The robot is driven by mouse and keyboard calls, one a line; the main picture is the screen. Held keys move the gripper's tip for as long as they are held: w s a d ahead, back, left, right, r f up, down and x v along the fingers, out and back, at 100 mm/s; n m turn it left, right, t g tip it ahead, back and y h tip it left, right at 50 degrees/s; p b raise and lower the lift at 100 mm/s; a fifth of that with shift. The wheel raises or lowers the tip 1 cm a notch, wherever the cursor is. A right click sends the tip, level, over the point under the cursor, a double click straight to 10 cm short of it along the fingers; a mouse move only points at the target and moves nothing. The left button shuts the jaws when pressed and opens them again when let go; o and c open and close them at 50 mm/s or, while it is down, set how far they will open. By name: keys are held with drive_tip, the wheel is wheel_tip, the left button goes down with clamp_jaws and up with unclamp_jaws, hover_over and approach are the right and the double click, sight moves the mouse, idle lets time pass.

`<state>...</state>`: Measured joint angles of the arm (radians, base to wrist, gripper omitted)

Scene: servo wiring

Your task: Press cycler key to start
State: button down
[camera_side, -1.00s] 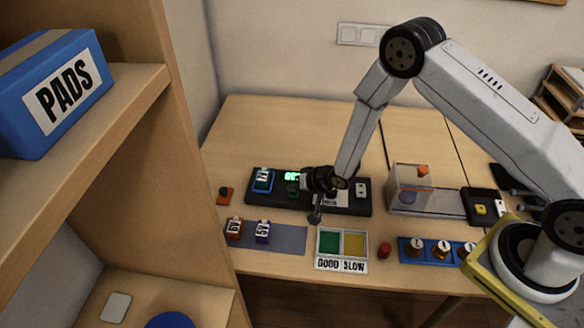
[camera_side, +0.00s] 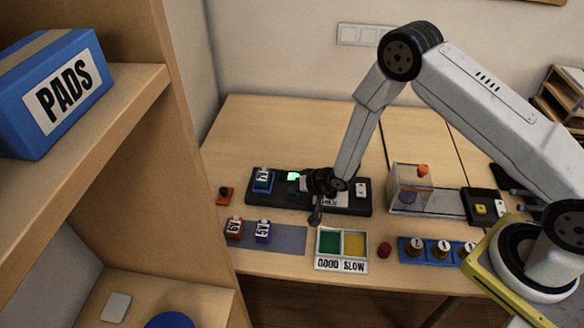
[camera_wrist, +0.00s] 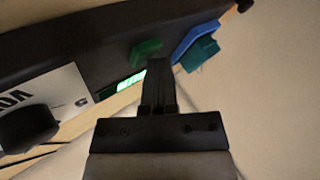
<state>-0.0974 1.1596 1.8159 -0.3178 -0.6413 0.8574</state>
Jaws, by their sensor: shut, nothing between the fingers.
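The cycler is a long dark box (camera_side: 345,209) near the middle of the table in the side view. It has a lit green display (camera_side: 293,176) and a green key (camera_side: 293,190) below it. In the wrist view the green key (camera_wrist: 147,49) lies just beyond and left of my fingertips, and the display (camera_wrist: 128,84) is partly hidden behind them. A blue cradle (camera_wrist: 193,42) with a teal servo (camera_wrist: 203,54) sits at the cycler's end. My gripper (camera_wrist: 160,64) is shut and empty, close to the key; I cannot tell if it touches.
A black knob (camera_wrist: 28,128) stands beside the cycler's label. A green and yellow GOOD/SLOW tray (camera_side: 341,266) is in front. The table behind the cycler is clear.

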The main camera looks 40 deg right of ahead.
sight(297, 195)
drive_tip(key=shift+r, duration=0.9)
drive_tip(key=shift+r, duration=0.1)
drive_tip(key=shift+r, duration=2.45)
drive_tip(key=shift+r, duration=0.1)
drive_tip(key=s+d+r+n+g+h, duration=0.25)
drive_tip(key=s+d+r, duration=0.35)
drive_tip(key=s+r, duration=0.3)
drive_tip(key=s+d+r+n+g, duration=0.2)
drive_tip(key=s+r, duration=0.5)
drive_tip(key=s, duration=0.6)
drive_tip(key=shift+s+g+h, duration=0.15)
drive_tip(key=shift+g+h, duration=0.2)
drive_tip(key=shift+g, duration=0.4)
